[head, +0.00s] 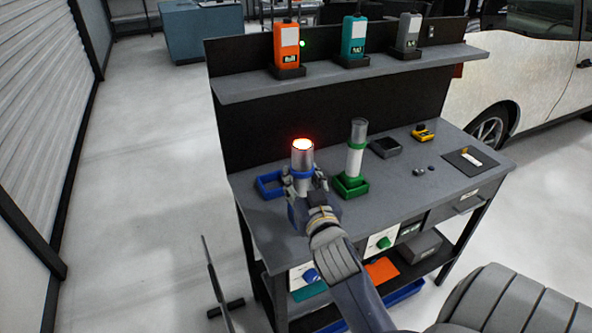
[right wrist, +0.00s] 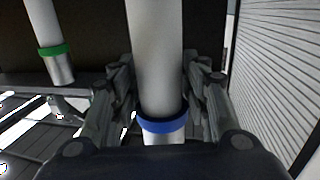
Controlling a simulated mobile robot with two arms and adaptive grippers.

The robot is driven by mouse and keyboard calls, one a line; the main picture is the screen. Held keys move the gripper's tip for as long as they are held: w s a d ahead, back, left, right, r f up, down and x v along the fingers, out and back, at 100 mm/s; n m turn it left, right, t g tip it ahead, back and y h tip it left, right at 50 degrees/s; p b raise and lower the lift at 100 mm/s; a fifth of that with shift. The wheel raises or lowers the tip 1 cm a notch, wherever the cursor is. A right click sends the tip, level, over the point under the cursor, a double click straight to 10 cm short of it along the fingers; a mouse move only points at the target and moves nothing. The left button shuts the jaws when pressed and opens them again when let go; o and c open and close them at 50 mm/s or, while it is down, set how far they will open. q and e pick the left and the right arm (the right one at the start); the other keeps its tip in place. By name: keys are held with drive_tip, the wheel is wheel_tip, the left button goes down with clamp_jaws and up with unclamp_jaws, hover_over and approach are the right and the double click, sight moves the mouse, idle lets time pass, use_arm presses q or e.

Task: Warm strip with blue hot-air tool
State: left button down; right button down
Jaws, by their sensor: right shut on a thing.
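The blue hot-air tool (head: 302,158) is a grey cylinder with a blue ring and a glowing orange-red top. My right gripper (head: 303,180) is shut on it and holds it roughly upright, beside the blue holder (head: 268,185) on the bench. In the right wrist view the tool (right wrist: 155,60) stands between the fingers, its blue ring (right wrist: 162,124) just below them. A dark pad (head: 460,168) with a small pale piece (head: 472,156) lies at the bench's right end; I cannot tell if that piece is the strip. My left gripper is out of view.
A green-ringed tool (head: 356,150) stands in a green holder (head: 350,186) to the right; it also shows in the right wrist view (right wrist: 55,50). A grey tray (head: 384,147) and a yellow item (head: 424,133) lie farther right. The shelf (head: 320,77) overhangs the bench's back.

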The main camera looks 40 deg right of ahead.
drive_tip(key=s+d+p+v, duration=0.1)
drive_tip(key=d+v, duration=0.1)
drive_tip(key=v, duration=1)
drive_tip(key=shift+f, duration=0.3)
drive_tip(key=shift+w+d, duration=0.1)
